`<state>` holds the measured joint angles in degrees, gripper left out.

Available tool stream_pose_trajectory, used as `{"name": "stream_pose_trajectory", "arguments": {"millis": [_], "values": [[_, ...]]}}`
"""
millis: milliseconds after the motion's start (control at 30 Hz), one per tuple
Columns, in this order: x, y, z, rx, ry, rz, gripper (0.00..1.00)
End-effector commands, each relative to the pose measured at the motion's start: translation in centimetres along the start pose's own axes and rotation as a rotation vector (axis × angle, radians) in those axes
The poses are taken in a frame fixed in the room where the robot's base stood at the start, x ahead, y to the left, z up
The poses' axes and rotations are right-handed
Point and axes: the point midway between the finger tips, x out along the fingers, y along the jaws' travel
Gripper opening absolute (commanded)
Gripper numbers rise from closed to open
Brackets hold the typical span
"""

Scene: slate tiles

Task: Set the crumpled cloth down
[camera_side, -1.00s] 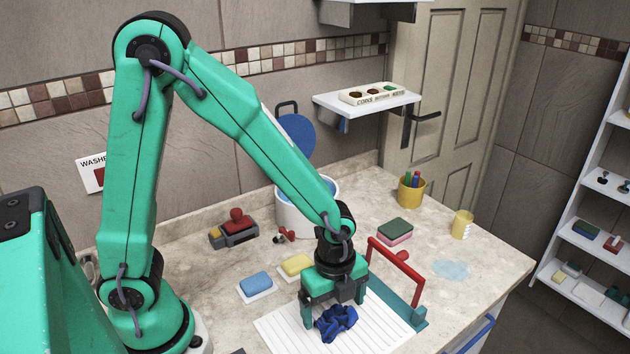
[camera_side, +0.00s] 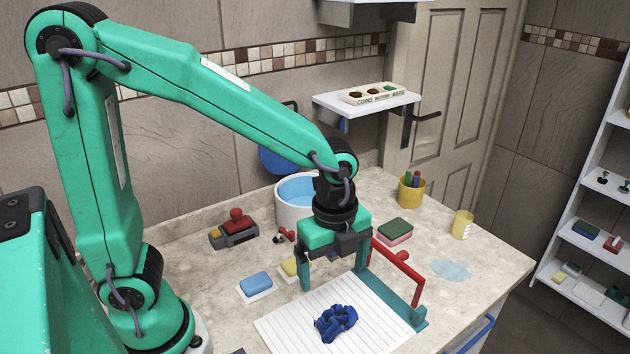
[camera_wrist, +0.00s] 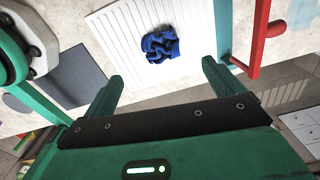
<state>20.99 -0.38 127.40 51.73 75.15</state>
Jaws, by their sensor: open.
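The crumpled cloth (camera_side: 336,322) is dark blue and lies bunched on a white ribbed board (camera_side: 285,333) on the counter. It also shows in the wrist view (camera_wrist: 160,44), near the middle of the board (camera_wrist: 112,30). My gripper (camera_side: 332,282) is open and empty. It is above the cloth and apart from it. In the wrist view both fingers of my gripper (camera_wrist: 160,80) are spread wide, with nothing between their tips.
A teal base with a red bar (camera_side: 397,263) borders the board's right side. A blue sponge (camera_side: 256,282) and a yellow sponge (camera_side: 291,267) lie to the left. A white bucket of water (camera_side: 296,214) stands behind. A green-and-pink sponge (camera_side: 395,230) lies back right.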

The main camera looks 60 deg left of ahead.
Motion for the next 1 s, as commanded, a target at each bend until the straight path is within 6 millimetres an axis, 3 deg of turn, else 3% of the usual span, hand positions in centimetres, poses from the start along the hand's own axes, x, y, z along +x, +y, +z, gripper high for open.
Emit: {"name": "stream_pose_trajectory", "arguments": {"millis": [633,767,1000], "values": [[-0.4,0.1,0.3,-0.040,0.003,-0.013,0.93],[-1.4,0.4,1.2,-0.145,0.012,-0.042,0.93],[-4.6,1.8,4.0,-0.515,0.057,-0.142,0.93]]}}
